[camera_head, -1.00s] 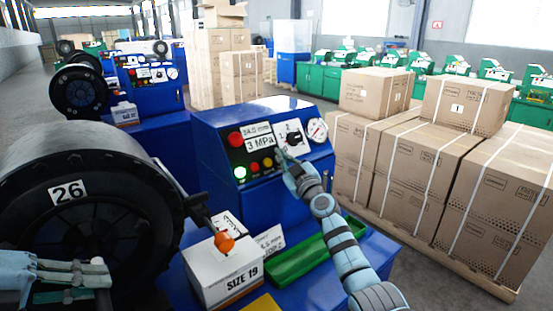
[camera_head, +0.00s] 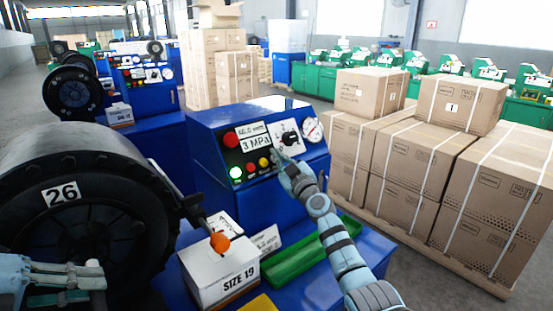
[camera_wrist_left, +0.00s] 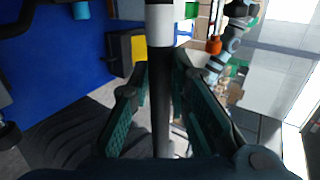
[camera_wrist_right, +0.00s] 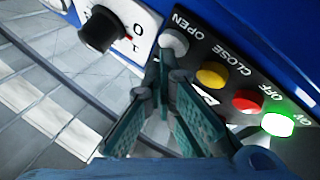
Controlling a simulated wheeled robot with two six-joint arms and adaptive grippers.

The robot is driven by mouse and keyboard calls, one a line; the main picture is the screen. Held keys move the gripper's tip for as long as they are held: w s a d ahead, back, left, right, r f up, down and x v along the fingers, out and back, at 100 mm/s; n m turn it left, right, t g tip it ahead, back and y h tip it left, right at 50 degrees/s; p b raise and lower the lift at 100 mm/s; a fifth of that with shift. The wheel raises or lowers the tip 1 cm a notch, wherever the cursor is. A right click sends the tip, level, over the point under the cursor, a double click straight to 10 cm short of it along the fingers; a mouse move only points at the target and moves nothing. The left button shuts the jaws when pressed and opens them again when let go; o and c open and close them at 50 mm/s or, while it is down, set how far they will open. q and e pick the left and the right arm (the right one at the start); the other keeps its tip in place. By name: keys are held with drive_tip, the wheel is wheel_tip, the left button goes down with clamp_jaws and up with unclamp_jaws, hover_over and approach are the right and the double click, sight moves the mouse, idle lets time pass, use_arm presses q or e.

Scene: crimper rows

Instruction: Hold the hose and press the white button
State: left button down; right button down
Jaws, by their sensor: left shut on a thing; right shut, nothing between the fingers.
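My left gripper (camera_head: 92,275) is at the lower left of the head view, in front of the big black round machine part marked 26 (camera_head: 62,194). In the left wrist view its fingers are shut around a black hose (camera_wrist_left: 160,95) with a white band at its far end (camera_wrist_left: 159,24). My right gripper (camera_head: 281,163) is shut and empty at the blue control panel. In the right wrist view its fingertips (camera_wrist_right: 163,78) are at the lower edge of the white button (camera_wrist_right: 174,42), labelled OPEN. I cannot tell whether they press it.
The panel also has yellow (camera_wrist_right: 212,74), red (camera_wrist_right: 248,100) and lit green (camera_wrist_right: 278,124) buttons, a black knob (camera_wrist_right: 99,30) and a gauge (camera_head: 313,129). A SIZE 19 box (camera_head: 220,272) and a green tray (camera_head: 300,257) lie below. Stacked cartons (camera_head: 400,170) stand right.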

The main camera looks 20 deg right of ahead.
idle(0.4)
drive_tip(key=shift+s+d+r, duration=0.25)
drive_tip(key=shift+s+r, duration=0.2)
drive_tip(key=shift+s, duration=0.25)
drive_tip(key=shift+s+d+r, duration=0.25)
drive_tip(key=shift+s+r, duration=0.5)
drive_tip(key=shift+s, duration=0.3)
drive_tip(key=shift+s+d+r, duration=0.25)
drive_tip(key=shift+s+r, duration=0.45)
drive_tip(key=shift+s, duration=0.3)
